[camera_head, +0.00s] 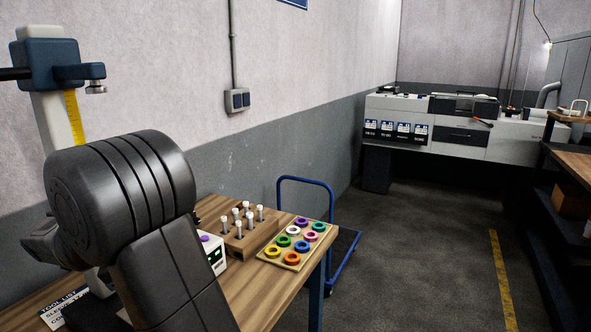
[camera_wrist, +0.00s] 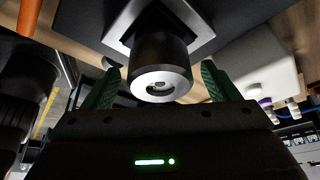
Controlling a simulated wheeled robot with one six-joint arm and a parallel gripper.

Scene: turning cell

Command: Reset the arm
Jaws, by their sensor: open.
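My gripper (camera_wrist: 160,85) is open in the wrist view, with one green finger on each side. A dark cylinder with a silver ring-shaped end (camera_wrist: 160,82) stands between the fingers, below a dark square block (camera_wrist: 205,22) in the picture. There are visible gaps between the fingers and the cylinder, so it does not look gripped. In the head view my dark arm (camera_head: 122,195) is folded over the left part of the wooden bench (camera_head: 270,305). The gripper itself cannot be made out there.
On the bench are a wooden rack (camera_head: 247,243) with several pins, a tray (camera_head: 267,255) of coloured rings and a white box (camera_head: 211,251). A white-and-blue column (camera_head: 47,62) rises at the left. A blue trolley (camera_head: 342,262) stands behind the bench. Floor (camera_head: 420,250) is clear towards the machine (camera_head: 462,131).

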